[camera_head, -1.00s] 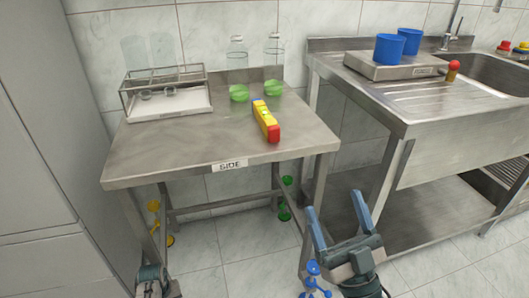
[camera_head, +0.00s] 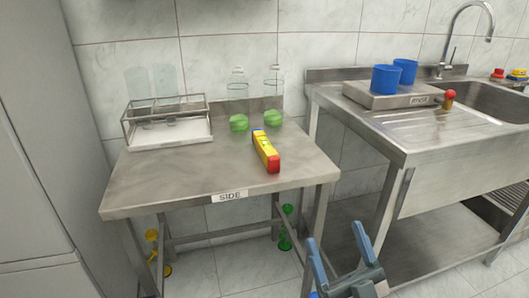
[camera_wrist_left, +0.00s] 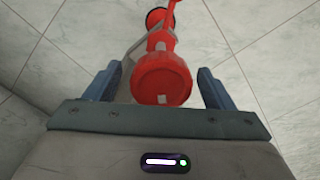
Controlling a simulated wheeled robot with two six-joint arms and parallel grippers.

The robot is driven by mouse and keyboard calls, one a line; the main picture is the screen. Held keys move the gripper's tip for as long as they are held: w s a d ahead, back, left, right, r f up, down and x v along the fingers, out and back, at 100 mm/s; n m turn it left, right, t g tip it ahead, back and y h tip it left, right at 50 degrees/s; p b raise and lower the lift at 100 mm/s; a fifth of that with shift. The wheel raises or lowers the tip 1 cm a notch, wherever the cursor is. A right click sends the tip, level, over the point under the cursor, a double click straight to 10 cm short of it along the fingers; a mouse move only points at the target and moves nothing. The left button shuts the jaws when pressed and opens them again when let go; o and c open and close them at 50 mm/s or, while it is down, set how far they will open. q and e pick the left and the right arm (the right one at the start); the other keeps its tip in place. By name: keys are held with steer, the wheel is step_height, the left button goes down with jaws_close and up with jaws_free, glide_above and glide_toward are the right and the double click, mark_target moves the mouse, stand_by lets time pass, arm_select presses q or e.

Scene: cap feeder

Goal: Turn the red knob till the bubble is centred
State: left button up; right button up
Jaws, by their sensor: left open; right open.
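A yellow spirit level (camera_head: 266,155) with a red end lies on the steel side table (camera_head: 170,185). Its bubble is too small to tell. In the left wrist view, a red knob (camera_wrist_left: 161,78) with a narrower red stem lies between the fingers of my open left gripper (camera_wrist_left: 158,78). I see gaps on both sides, and cannot tell its exact depth. My left gripper is outside the head view. My right gripper (camera_head: 334,233) is open and empty, low in front of the table's right side.
Yellow (camera_head: 152,236) and green (camera_head: 287,210) feet parts show below the table. A rack (camera_head: 168,120), green caps (camera_head: 238,122) and bottles stand on it. Right, the sink counter (camera_head: 400,150) carries a platform (camera_head: 390,96) with blue cups (camera_head: 386,79) and a red-topped piece (camera_head: 449,96).

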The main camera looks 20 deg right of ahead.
arm_select(q)
steer(key=shift+r+p, duration=0.6)
steer(key=shift+p, duration=0.1)
steer(key=shift+r+p, duration=0.6)
steer(key=shift+p, duration=0.05)
arm_select(e)
step_height(320, 180, down, 14)
steer(key=w+m+g+h, duration=0.1)
steer(key=m+g, duration=0.1)
steer(key=g, duration=0.7)
arm_select(q)
steer(key=shift+r+p, duration=0.8)
steer(key=shift+p, duration=0.15)
steer(key=shift+r+p, duration=0.35)
steer(key=shift+p, duration=0.05)
steer(key=shift+r+p, duration=1.15)
steer(key=shift+p, duration=0.1)
arm_select(e)
steer(key=s+f+n+g, duration=0.1)
steer(key=s+f+g, duration=0.7)
steer(key=s+g, duration=0.1)
steer(key=shift+a+f+g+h, duration=0.15)
steer(key=shift+f+g+h, duration=0.2)
steer(key=shift+g, duration=0.25)
